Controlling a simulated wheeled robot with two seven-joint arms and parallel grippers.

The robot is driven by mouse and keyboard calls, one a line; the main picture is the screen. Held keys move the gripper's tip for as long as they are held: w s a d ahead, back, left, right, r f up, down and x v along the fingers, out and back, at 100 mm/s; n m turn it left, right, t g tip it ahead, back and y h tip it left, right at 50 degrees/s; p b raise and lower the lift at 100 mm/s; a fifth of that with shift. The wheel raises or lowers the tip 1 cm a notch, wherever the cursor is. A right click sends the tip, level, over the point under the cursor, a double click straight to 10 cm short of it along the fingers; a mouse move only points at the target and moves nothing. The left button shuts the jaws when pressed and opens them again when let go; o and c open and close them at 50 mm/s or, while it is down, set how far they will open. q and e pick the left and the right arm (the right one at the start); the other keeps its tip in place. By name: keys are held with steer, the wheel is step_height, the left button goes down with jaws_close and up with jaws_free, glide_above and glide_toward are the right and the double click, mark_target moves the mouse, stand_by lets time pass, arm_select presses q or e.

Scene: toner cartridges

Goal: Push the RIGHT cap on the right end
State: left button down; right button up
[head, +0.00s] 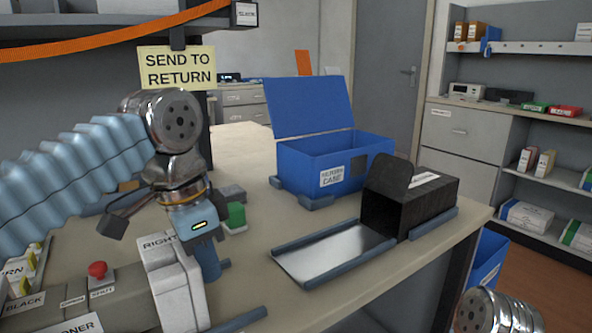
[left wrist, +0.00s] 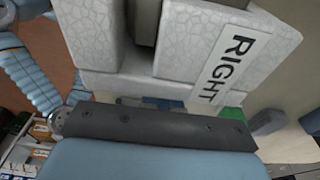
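The RIGHT cap (head: 172,283) is a pale, speckled block at the right end of the dark toner cartridge (head: 122,310), lower left in the head view. The cap also fills the upper part of the left wrist view (left wrist: 190,45), with its RIGHT label up. I cannot tell how deeply the cartridge end sits in it. My left gripper (head: 208,262) points down beside the cap's right, outer face, very close to it; contact is unclear. Its fingers overlap in view, so their opening is not clear. My right gripper is out of view; only part of my right arm shows lower right.
A red knob (head: 97,270) stands on the cartridge. A green block (head: 236,215) lies behind my left gripper. A metal plate (head: 330,254) and an open black box (head: 415,207) are right of it, with an open blue return case (head: 298,163) behind. Bare table lies between.

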arm_select(q)
steer(key=shift+s+a, duration=0.1)
steer(key=shift+a, duration=0.05)
steer(key=shift+a, duration=0.1)
steer(key=shift+w+d+r+p, duration=0.1)
steer(key=shift+w+d+p, duration=0.3)
steer(key=shift+d+p, duration=0.25)
steer(key=shift+w+d+r+p, duration=0.1)
steer(key=shift+w+d+p, duration=0.35)
steer(key=shift+d, duration=0.25)
steer(key=shift+w+d+f, duration=0.2)
steer(key=shift+w+d, duration=0.05)
steer(key=shift+d, duration=0.1)
step_height(320, 180, up, 3)
steer(key=p, duration=0.2)
steer(key=shift+f+p, duration=0.1)
steer(key=shift+p, duration=0.25)
step_height(320, 180, up, 5)
steer(key=shift+r, duration=0.1)
